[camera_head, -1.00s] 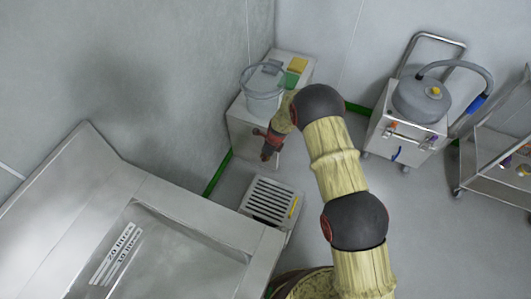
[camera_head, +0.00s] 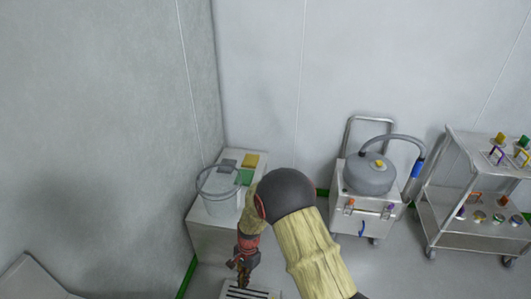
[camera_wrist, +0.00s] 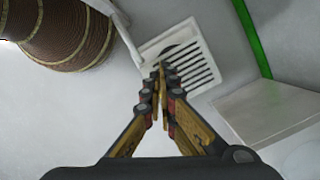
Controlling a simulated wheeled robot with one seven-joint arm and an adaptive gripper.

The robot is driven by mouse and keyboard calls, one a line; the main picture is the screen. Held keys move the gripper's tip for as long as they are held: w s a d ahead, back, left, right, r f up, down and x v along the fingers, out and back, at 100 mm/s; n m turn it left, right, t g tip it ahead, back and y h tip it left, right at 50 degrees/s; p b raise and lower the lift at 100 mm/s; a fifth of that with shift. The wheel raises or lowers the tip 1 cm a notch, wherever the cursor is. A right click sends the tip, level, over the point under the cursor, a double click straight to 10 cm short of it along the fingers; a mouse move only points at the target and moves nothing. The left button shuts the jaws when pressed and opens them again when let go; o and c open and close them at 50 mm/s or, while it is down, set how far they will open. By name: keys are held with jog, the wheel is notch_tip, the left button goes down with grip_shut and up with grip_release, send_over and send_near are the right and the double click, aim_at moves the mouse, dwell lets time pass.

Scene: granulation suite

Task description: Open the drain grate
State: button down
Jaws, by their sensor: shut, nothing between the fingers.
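The drain grate (camera_wrist: 203,66) is a pale square frame with dark parallel slots, set in the floor. In the head view the drain grate (camera_head: 236,293) is cut off by the bottom edge. My gripper (camera_wrist: 161,68) is shut and empty. In the wrist view its fingertips overlap the left side of the grate; I cannot tell whether they touch it. In the head view my gripper (camera_head: 243,276) points down over the grate and hides part of it.
A wheeled machine with a grey tank (camera_head: 369,175) and a shelf trolley (camera_head: 470,240) stand to the right. Floor between is clear.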

jog(key=s+d+r+n+t, duration=0.2)
jog(key=s+d+r, duration=0.5)
jog(key=r, duration=0.8)
jog(key=s+d+r+n+t, duration=0.3)
jog(key=s+d+r, duration=0.4)
jog(key=d+r, duration=0.4)
jog(key=s+d+r+n+t+h, duration=0.1)
jog(key=s+d+r, duration=0.6)
jog(key=r, duration=1.3)
jog(key=shift+s+d+r+n+t, duration=0.3)
jog(key=shift+d+n+t, duration=0.5)
jog(key=shift+d+t, duration=0.25)
jog(key=shift+a, duration=0.1)
